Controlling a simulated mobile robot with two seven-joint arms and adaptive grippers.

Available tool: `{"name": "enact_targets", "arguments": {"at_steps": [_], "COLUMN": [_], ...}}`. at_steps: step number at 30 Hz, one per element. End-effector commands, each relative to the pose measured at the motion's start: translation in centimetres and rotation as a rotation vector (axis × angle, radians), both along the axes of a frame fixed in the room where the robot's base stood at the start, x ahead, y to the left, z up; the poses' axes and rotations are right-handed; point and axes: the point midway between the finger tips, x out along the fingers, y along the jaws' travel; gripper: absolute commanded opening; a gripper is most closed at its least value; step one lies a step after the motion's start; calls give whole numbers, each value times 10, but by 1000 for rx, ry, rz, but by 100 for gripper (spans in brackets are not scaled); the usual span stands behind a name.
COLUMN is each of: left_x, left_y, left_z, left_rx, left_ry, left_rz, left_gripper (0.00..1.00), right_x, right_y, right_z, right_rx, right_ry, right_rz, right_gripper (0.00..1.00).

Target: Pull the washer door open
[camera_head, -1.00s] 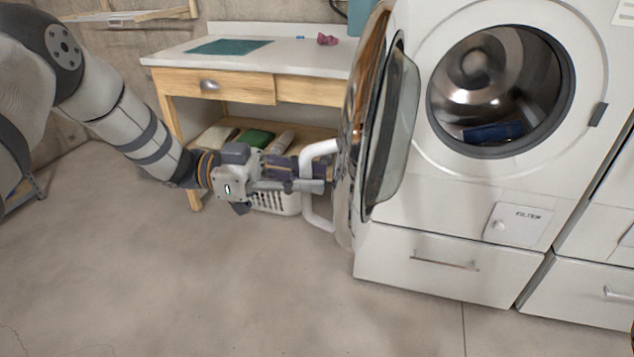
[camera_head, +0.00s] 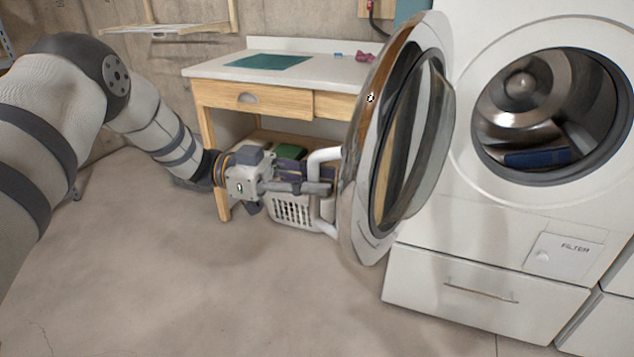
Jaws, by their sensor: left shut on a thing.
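The washer (camera_head: 470,232) is a white front-loader at the right, with its round drum opening uncovered. A blue item (camera_head: 538,158) lies inside the drum. The washer door (camera_head: 362,150) is round, with a chrome rim and dark glass, and stands swung well out to the left of the opening. Its white bar handle (camera_head: 324,155) is on the door's outer left side. My left gripper (camera_head: 318,188) comes in from the left and is shut on the handle. The handle partly hides its fingertips. My right gripper is not in view.
A wooden table (camera_head: 330,70) with a pale top stands behind the door, a teal mat (camera_head: 268,62) on it. A white basket (camera_head: 292,212) sits below. The washer's lower drawer (camera_head: 480,292) is shut. The floor at the front left is clear.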

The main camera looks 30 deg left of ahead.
Motion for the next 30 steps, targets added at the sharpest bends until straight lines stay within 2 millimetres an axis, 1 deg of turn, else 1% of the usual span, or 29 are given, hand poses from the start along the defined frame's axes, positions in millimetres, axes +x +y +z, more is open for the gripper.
{"name": "enact_targets", "arguments": {"at_steps": [1,2,3,4,5,13,16,17,24,27,30], "left_x": [-1,-1,-1,-1,-1,-1,-2,-3,-16,-20,-23], "left_y": [0,0,0,0,0,1,10,15,79,100,113], "left_z": [-1,-1,-1,-1,-1,0,-1,-1,-1,-1,-1], "left_rx": [1,1,1,1,1,1,3,2,4,4,2], "left_ry": [3,3,3,3,3,1,1,0,1,2,1], "left_rz": [-3,-3,-2,-2,-2,-1,2,2,2,2,1], "left_gripper": [0,17,26,32,36,36,36,36,36,36,36], "right_x": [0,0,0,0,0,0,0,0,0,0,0], "right_y": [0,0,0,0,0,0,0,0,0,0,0], "right_z": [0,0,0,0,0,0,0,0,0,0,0], "right_rx": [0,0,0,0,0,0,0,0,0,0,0], "right_ry": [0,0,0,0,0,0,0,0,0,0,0], "right_rz": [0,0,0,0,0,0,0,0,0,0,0], "right_gripper": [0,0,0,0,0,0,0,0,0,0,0]}}
